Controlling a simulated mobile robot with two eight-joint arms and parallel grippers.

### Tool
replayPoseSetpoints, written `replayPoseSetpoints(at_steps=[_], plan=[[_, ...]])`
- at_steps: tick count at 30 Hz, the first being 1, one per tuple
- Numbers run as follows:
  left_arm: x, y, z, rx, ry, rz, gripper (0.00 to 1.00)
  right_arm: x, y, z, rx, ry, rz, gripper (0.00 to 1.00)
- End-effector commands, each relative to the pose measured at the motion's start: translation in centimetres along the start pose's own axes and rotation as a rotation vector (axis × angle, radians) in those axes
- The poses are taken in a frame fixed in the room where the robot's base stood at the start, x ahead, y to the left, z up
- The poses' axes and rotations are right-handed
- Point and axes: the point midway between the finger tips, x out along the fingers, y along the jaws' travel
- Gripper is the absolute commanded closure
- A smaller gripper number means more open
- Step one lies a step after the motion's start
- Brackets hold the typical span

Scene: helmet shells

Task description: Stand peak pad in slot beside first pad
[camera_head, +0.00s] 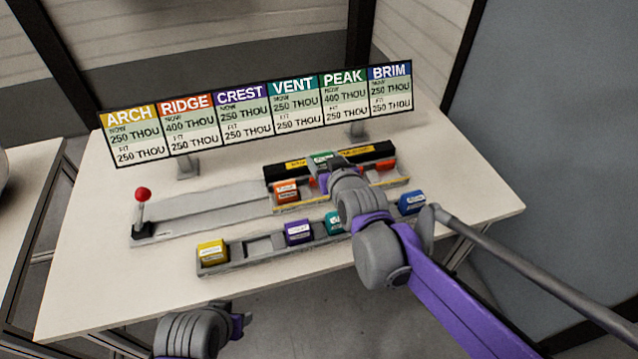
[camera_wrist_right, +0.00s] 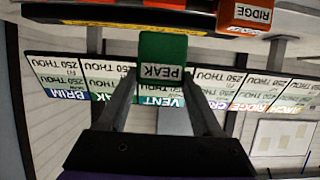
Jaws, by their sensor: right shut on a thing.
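My right gripper (camera_head: 321,172) is shut on the green peak pad (camera_head: 320,157), at the long black fixture (camera_head: 278,172). In the right wrist view, which is upside down, the pad (camera_wrist_right: 162,52) reads PEAK between the two fingers (camera_wrist_right: 162,84). The orange ridge pad (camera_head: 286,191) stands on the fixture's ledge, left of the peak pad; it also shows in the wrist view (camera_wrist_right: 246,14). A gap shows between the two pads there. I cannot tell whether the peak pad touches the slot. My left gripper (camera_head: 238,325) is at the bottom edge, its fingers unclear.
The front rack (camera_head: 228,264) holds a yellow pad (camera_head: 211,250), a purple pad (camera_head: 298,233), a teal pad (camera_head: 333,223) and a blue pad (camera_head: 412,202); one empty pocket shows. A red-knobbed lever (camera_head: 142,196) stands left. A sign board (camera_head: 262,128) spans behind.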

Motion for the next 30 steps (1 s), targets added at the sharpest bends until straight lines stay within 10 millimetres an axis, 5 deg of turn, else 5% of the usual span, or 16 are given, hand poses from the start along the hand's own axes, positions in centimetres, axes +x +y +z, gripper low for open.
replayPoseSetpoints(at_steps=[15,27,28,30], plan=[[1.9,0.0,0.8,0.000,-0.007,0.000,0.50,2.6,0.0,6.1,0.000,0.000,0.001,0.88],[2.1,0.0,0.9,0.000,-0.008,0.000,0.50,2.8,0.0,6.7,0.000,0.000,0.000,0.88],[2.1,0.0,1.0,0.000,-0.008,0.000,0.50,2.8,0.0,6.8,0.000,0.000,0.000,0.32],[2.0,0.0,0.9,0.000,-0.008,0.000,0.50,2.8,0.0,6.7,0.000,0.000,0.000,0.19]])
